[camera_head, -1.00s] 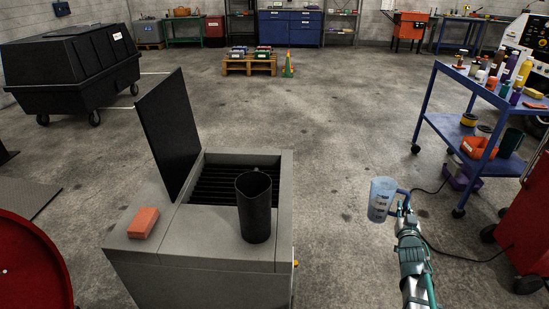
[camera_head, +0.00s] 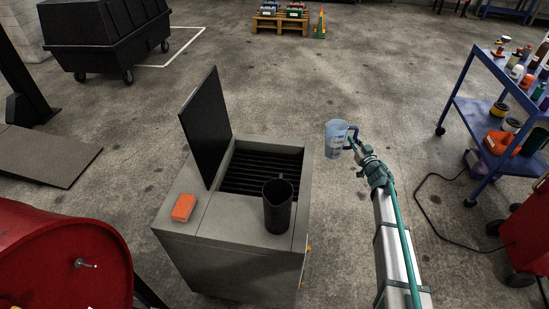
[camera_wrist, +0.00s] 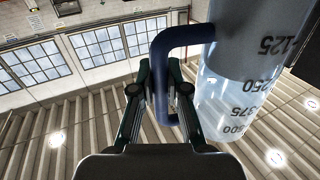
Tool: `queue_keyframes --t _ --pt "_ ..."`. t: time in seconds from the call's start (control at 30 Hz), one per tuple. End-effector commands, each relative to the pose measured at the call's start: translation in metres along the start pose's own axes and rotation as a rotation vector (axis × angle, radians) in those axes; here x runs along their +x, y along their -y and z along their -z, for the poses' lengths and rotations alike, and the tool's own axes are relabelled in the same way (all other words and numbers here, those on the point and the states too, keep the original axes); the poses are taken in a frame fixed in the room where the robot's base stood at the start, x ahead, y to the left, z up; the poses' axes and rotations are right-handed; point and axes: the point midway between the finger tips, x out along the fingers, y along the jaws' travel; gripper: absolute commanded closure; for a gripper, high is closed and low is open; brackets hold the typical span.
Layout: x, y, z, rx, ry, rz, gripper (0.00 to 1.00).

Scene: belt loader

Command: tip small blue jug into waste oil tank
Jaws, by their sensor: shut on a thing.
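The small blue jug (camera_head: 336,138) is translucent with a dark blue handle, and my gripper (camera_head: 353,141) is shut on that handle. In the wrist view the jug (camera_wrist: 232,95) shows printed numbers and my gripper (camera_wrist: 160,92) has its fingers around the handle. The jug is in the air, just right of the waste oil tank (camera_head: 225,219), apart from it. The tank is a grey box with a dark slatted opening and its black lid raised at the left. I cannot tell how much liquid the jug holds.
A black jug (camera_head: 278,208) stands on the tank's front right top, beside the opening. An orange block (camera_head: 184,207) lies on its left top. A blue trolley (camera_head: 487,122) with bottles is at the right, a red drum (camera_head: 60,258) at the lower left.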

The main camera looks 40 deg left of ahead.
Motion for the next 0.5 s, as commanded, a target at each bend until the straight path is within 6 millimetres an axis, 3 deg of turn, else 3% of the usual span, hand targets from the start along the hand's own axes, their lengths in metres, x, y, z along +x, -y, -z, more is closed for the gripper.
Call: queue_keyframes --t 0.03,0.2,0.33,0.5 --pt "0.021 0.012 0.015 0.000 0.001 0.047 1.00" --pt "0.068 0.059 0.021 0.001 0.006 0.217 1.00" --pt "0.096 0.096 0.019 0.001 0.008 0.353 1.00" --pt "0.116 0.132 0.009 0.002 0.011 0.498 1.00"
